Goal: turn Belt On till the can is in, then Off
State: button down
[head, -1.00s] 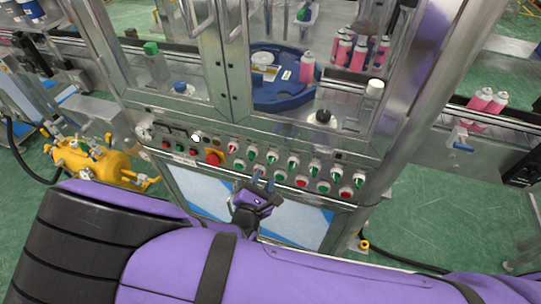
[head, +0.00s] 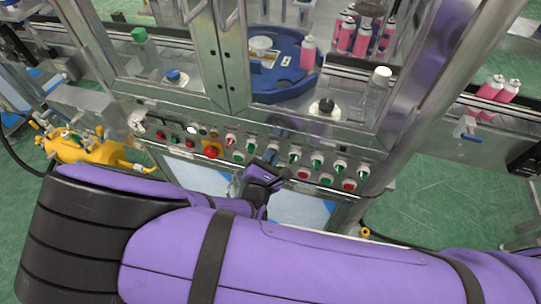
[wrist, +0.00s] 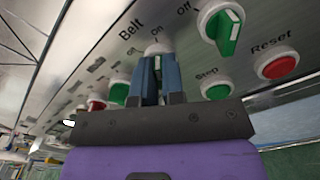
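The Belt switch (wrist: 157,47) is on the panel under its "Belt" label in the wrist view. Its white collar shows just beyond my fingertips. My gripper (wrist: 158,72) has its two blue-grey fingers close together at this switch, apparently closed around its handle. The fingers hide the handle, so its turn angle cannot be read. In the head view my gripper (head: 276,150) reaches the panel in the middle of the switch rows. Pink cans (head: 308,54) show behind the machine's glass, one on the blue round table (head: 285,85).
A green switch (wrist: 222,28) is just right of my fingers, with a green Step button (wrist: 216,87) and a red Reset button (wrist: 278,64) below. A red emergency stop (head: 212,151) is to the left. More pink cans (head: 491,88) stand on the conveyor at right.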

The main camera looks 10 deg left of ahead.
jog(key=shift+n, duration=0.4)
jog(key=n, duration=1.1)
jog(key=shift+a, duration=0.1)
jog(key=shift+n, duration=0.3)
dwell(0.3)
jog(key=c, duration=1.2)
grip_release()
jog(key=shift+s, duration=0.15)
jog(key=s, duration=0.7)
jog(key=s+a, duration=0.1)
jog(key=s, duration=0.2)
jog(key=shift+s, duration=0.3)
